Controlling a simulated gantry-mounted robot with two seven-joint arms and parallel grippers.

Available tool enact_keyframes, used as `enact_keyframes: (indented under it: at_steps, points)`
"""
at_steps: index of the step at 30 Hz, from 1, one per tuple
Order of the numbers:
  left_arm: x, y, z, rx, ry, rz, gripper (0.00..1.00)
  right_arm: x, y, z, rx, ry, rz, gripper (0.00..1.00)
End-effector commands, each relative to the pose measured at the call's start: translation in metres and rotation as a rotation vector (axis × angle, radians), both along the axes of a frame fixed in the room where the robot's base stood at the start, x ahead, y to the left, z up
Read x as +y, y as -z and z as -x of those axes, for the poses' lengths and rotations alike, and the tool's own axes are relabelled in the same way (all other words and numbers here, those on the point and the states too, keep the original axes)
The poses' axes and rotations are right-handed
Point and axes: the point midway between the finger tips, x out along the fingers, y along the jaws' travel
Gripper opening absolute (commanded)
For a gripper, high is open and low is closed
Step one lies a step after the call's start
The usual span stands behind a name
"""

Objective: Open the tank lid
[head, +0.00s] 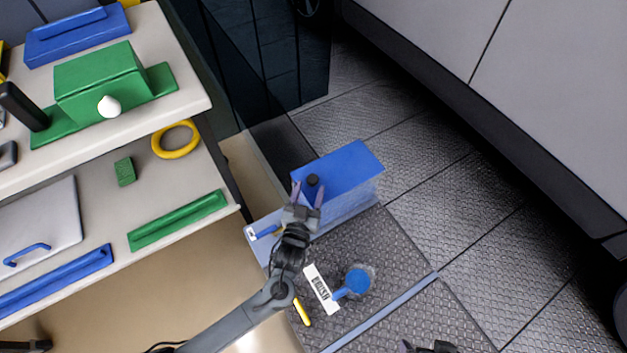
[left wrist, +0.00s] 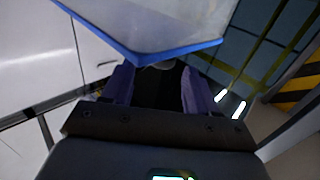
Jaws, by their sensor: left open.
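The tank (head: 345,205) is a box with pale, see-through sides and a flat blue top (head: 345,168), standing on the floor. A small dark round cap (head: 312,180) sits near the left end of the blue top. My left gripper (head: 307,189) is open, its two purple fingers on either side of the cap in the head view. I cannot tell if they touch it. In the left wrist view, the fingers (left wrist: 158,88) are apart, with the tank's blue edge (left wrist: 150,56) just beyond them. My right gripper (head: 430,347) shows only partly at the bottom edge, its jaws unclear.
A blue round-ended object (head: 357,281) and a white barcode label (head: 321,289) lie near the tank. A yellow stick (head: 302,311) is beside my left arm. A workbench (head: 205,165) with green and blue items stands left. A large grey vehicle body (head: 540,90) is at right.

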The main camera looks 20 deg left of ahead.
Motion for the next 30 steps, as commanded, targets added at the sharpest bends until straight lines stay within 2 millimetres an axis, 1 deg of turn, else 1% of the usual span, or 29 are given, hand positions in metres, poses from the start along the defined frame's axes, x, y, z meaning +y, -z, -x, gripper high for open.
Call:
enact_keyframes:
  at_steps: [1,3,9,15,22,23,30]
  points:
    - [0.001,0.003,-0.009,-0.002,0.000,-0.001,0.58,-0.001,0.009,0.000,0.000,-0.001,0.002,1.00]
    - [0.003,0.003,-0.019,-0.003,0.000,-0.001,0.58,-0.001,0.013,0.000,0.000,-0.003,0.004,1.00]
    - [0.005,0.002,-0.039,-0.001,0.000,0.000,0.58,-0.003,0.022,0.000,0.000,-0.007,0.011,1.00]
    - [0.006,0.001,-0.047,0.002,0.000,0.000,0.58,-0.003,0.024,0.000,0.000,-0.007,0.012,1.00]
    - [0.006,0.000,-0.047,0.002,0.000,0.000,0.58,-0.002,0.024,0.000,0.000,-0.005,0.009,1.00]
    - [0.006,0.000,-0.047,0.002,0.000,0.000,0.57,-0.002,0.024,0.000,0.000,-0.005,0.008,1.00]
    - [0.006,0.000,-0.047,0.001,0.000,0.000,0.20,-0.001,0.024,0.000,0.000,-0.001,0.002,1.00]
